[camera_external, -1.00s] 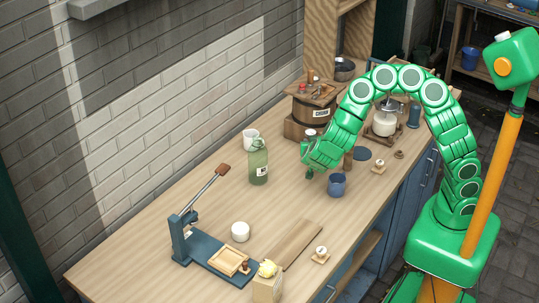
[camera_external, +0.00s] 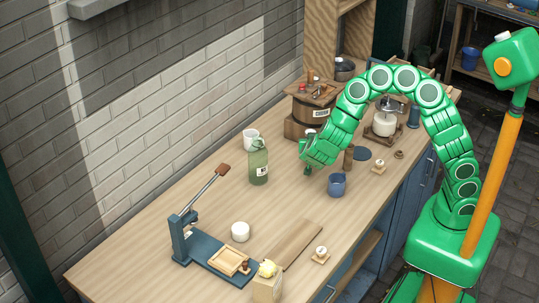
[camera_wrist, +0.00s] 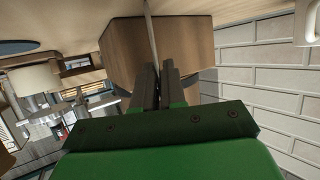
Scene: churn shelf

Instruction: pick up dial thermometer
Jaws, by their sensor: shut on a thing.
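My gripper (camera_wrist: 158,88) is shut on a thin pale rod, which appears to be the stem of the dial thermometer (camera_wrist: 151,35). The rod runs from between the fingertips to the top edge of the wrist view. Its dial face is not visible. In the external view my gripper (camera_external: 307,168) is over the worktop, between the green bottle (camera_external: 258,161) and the blue cup (camera_external: 337,184). The thermometer cannot be made out there.
A wooden box (camera_wrist: 190,50) fills the background beyond the fingers, under the small barrel (camera_external: 312,107) on the counter. A white mug (camera_external: 250,138) stands behind the bottle. A glass churn (camera_external: 385,120) stands to the right. A lever press (camera_external: 205,235) is front left.

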